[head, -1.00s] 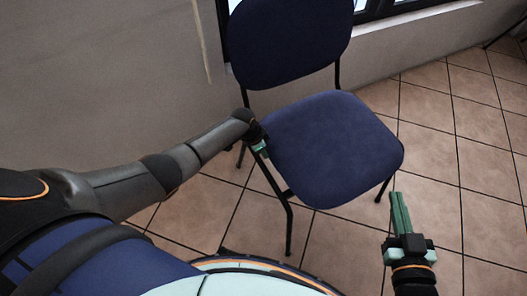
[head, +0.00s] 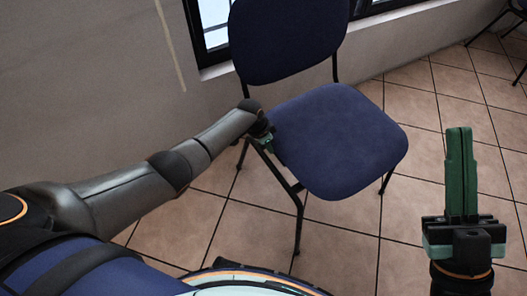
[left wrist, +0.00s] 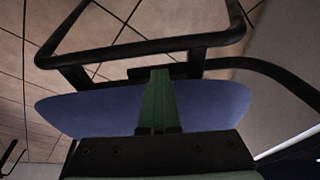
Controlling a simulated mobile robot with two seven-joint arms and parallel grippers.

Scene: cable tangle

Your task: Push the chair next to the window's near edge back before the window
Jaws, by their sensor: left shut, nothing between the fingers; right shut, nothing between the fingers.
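The chair (head: 335,140) has a dark blue seat and backrest on a black metal frame. It stands upright with its backrest partly in front of the window (head: 212,22). My left gripper (head: 267,143) is shut and empty at the seat's left side, by the rear corner; whether it touches cannot be told. In the left wrist view its green fingers (left wrist: 157,100) overlap the blue seat (left wrist: 90,112), with black frame bars beyond. My right gripper (head: 460,165) is shut and empty, in the air right of the chair.
A grey wall (head: 90,80) runs along the left and behind the chair, with a pale window sill. Part of another chair (head: 515,15) shows at the top right. Tiled floor (head: 440,85) is clear right of the chair.

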